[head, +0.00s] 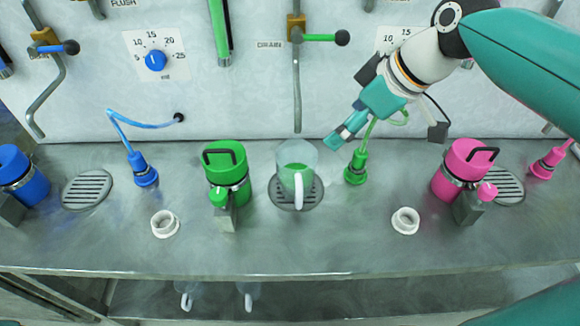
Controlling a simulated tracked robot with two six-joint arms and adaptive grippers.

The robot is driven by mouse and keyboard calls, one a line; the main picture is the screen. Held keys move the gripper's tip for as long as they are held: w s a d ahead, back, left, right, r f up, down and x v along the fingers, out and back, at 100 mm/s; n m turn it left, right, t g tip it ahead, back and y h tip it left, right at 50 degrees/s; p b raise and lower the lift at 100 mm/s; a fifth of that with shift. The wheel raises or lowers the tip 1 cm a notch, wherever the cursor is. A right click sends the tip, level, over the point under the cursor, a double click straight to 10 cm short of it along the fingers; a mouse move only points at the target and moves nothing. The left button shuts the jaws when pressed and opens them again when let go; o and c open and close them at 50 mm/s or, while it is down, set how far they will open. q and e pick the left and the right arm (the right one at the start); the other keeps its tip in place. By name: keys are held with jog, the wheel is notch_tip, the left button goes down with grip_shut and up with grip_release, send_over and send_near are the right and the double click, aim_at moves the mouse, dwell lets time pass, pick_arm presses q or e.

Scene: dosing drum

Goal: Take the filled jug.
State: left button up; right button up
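The jug (296,160) is clear with a white handle facing me and holds green liquid. It stands upright on a round slotted drain (311,197) in the middle of the bench, under the drain pipe. My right gripper (341,135) hangs above and to the right of the jug, apart from it, with nothing seen in it. Its fingers look close together, but I cannot tell whether they are shut. My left gripper is not in view.
A green canister (228,168) stands left of the jug. A green hose connector (356,168) stands close on its right, below my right gripper. White rings (165,223) and (405,221) lie near the front. A pink canister (462,168) is at right. The bench front (290,250) is clear.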

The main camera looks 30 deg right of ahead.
send_near(303, 160)
jog(key=s+a, duration=0.1)
jog(key=a, duration=0.2)
jog(key=shift+a+x, duration=0.2)
jog(key=shift+x, duration=0.95)
jog(key=shift+a+x, duration=0.25)
jog(key=shift+x, duration=0.9)
jog(key=shift+s+r, duration=0.1)
jog(key=shift+r, duration=0.05)
jog(key=c, duration=1.6)
jog(key=shift+o, duration=0.2)
